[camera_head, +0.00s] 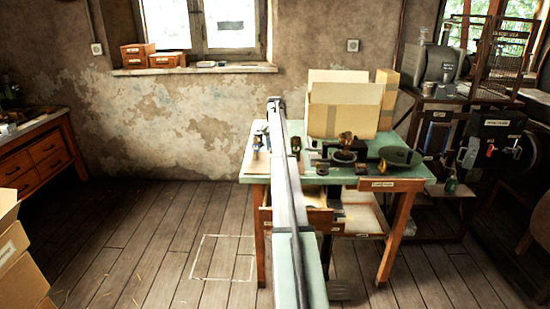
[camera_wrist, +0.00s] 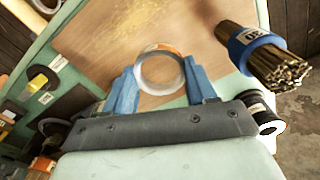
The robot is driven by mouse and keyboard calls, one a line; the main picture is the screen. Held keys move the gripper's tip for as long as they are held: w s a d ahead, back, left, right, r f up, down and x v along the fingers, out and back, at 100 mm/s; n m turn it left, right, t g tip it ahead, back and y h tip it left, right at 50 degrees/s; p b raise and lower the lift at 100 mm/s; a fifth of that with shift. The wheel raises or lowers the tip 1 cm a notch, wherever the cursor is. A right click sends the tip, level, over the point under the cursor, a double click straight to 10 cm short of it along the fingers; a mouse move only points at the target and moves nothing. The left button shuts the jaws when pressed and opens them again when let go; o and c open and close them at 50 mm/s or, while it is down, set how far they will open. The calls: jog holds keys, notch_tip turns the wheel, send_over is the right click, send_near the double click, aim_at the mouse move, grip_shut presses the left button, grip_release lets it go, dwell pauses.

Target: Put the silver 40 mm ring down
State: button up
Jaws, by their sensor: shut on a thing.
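The silver ring (camera_wrist: 140,74) is in the middle of the wrist view, a short pale band with an orange tint along its far edge. My gripper (camera_wrist: 160,80) has its two blue fingers pressed on the ring's left and right sides. A brown board (camera_wrist: 100,38) shows through and beyond the ring. I cannot tell how far the ring is above that surface. In the head view, my arm hides the gripper and the ring.
A bundle of brassy rods in a blue band (camera_wrist: 248,45) stands close right of the ring.

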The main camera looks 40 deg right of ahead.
jog(key=shift+f, duration=2.5)
jog(key=shift+f, duration=0.2)
jog(key=o, duration=1)
jog(key=shift+o, duration=0.2)
notch_tip(320, 180, up, 12)
jog(key=shift+r, duration=0.2)
